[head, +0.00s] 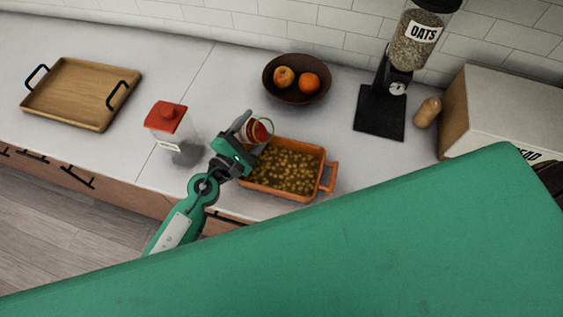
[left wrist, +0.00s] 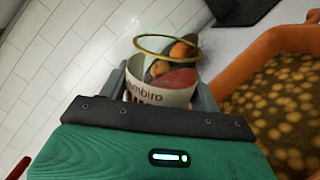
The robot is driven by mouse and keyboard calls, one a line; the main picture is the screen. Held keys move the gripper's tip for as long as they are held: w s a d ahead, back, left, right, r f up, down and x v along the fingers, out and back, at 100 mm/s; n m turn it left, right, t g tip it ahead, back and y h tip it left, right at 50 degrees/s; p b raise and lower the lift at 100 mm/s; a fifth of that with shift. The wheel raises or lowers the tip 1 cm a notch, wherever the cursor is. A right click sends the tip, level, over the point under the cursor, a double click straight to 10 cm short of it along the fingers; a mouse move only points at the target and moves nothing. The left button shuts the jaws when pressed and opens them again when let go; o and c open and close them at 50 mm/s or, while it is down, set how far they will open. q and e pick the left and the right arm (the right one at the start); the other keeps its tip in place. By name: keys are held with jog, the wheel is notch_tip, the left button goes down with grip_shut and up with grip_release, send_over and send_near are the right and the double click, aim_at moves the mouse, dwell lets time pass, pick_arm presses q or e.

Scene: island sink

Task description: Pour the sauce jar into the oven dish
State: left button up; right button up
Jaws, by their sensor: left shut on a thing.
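My left gripper (head: 250,131) is shut on the sauce jar (head: 266,129), a clear jar with a white label and red sauce inside. In the left wrist view the jar (left wrist: 160,90) sits between the fingers, with a gold rim at its open mouth. The jar looks tilted in the head view, held at the back left corner of the oven dish (head: 331,178). The dish is orange and full of small yellowish-brown pieces. Its wall also shows right of the jar in the left wrist view (left wrist: 252,62). No falling sauce is visible. My right gripper is out of view.
A brown fruit bowl (head: 297,92) stands behind the dish. A red-lidded container (head: 168,127) is left of the gripper, and a wooden tray (head: 80,93) is farther left. An oats dispenser (head: 381,110), a small wooden shaker (head: 427,112) and a bread box (head: 495,105) stand right.

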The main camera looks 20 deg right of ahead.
pick_arm(q)
jog(key=shift+m, duration=0.3)
jog(key=shift+a+r, duration=0.1)
jog(key=shift+r, duration=0.3)
jog(key=shift+w+r+m+p, duration=0.15)
jog(key=shift+r+m+p, duration=0.25)
jog(key=shift+m, duration=0.3)
jog(key=shift+f+m+b, duration=0.25)
jog(key=shift+m+b, duration=0.1)
jog(key=shift+m, duration=0.15)
jog(key=shift+s+f+m+b, duration=0.1)
jog(key=shift+s+m+b, duration=0.15)
jog(key=shift+m, duration=0.25)
jog(key=shift+d+f+m, duration=0.2)
jog(key=shift+m, duration=0.4)
jog(key=shift+s+d+m+h+b, duration=0.25)
jog(key=shift+s+m+h+b, duration=0.05)
jog(key=shift+s+m+b, duration=0.1)
jog(key=shift+s, duration=0.15)
